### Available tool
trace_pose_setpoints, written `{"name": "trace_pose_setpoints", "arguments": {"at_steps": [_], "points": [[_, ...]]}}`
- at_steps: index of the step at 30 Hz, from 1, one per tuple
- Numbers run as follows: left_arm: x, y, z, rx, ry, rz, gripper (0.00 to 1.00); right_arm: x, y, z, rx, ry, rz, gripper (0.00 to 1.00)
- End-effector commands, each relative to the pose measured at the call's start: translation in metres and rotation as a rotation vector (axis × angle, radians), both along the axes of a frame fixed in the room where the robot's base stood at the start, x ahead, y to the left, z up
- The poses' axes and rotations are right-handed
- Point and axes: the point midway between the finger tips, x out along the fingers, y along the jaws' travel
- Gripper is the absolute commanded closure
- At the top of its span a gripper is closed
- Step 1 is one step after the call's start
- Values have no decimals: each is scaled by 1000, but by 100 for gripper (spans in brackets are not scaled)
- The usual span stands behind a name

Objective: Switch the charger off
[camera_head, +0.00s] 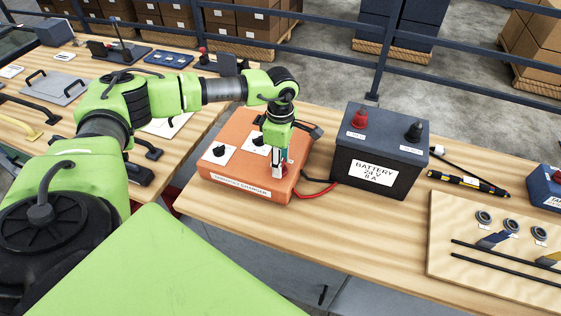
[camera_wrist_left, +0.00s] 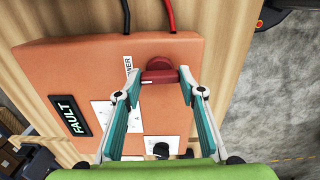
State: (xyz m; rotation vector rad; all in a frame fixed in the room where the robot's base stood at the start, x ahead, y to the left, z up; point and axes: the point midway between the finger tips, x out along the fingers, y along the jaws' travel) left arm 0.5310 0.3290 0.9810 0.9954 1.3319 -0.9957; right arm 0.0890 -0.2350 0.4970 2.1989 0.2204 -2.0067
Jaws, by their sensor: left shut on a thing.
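The orange charger (camera_head: 240,172) sits on the wooden bench, with white plates and black knobs on its top. It also fills much of the left wrist view (camera_wrist_left: 70,72), where a black FAULT window (camera_wrist_left: 69,117) shows. A red knob (camera_wrist_left: 160,72) beside the POWER label is at the charger's far edge in that view. My left gripper (camera_wrist_left: 160,80) reaches down from above and is shut on the red knob, one finger at each side. In the head view the gripper (camera_head: 278,163) partly hides the knob. My right gripper is not in view.
A dark battery (camera_head: 382,145) with a red and a black terminal stands right of the charger. Red and black cables (camera_head: 318,190) run between them. A yellow-black tool (camera_head: 467,183) and a wooden board (camera_head: 440,240) lie farther right. A second bench with handles stands at left.

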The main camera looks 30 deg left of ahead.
Motion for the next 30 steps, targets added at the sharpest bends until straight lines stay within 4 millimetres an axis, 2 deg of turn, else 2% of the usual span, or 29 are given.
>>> {"name": "trace_pose_setpoints", "arguments": {"at_steps": [8,30], "points": [[0,0,-3,-2,-2,184,85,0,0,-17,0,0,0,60],[1,0,-2,-2,-2,885,85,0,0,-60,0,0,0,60]]}}
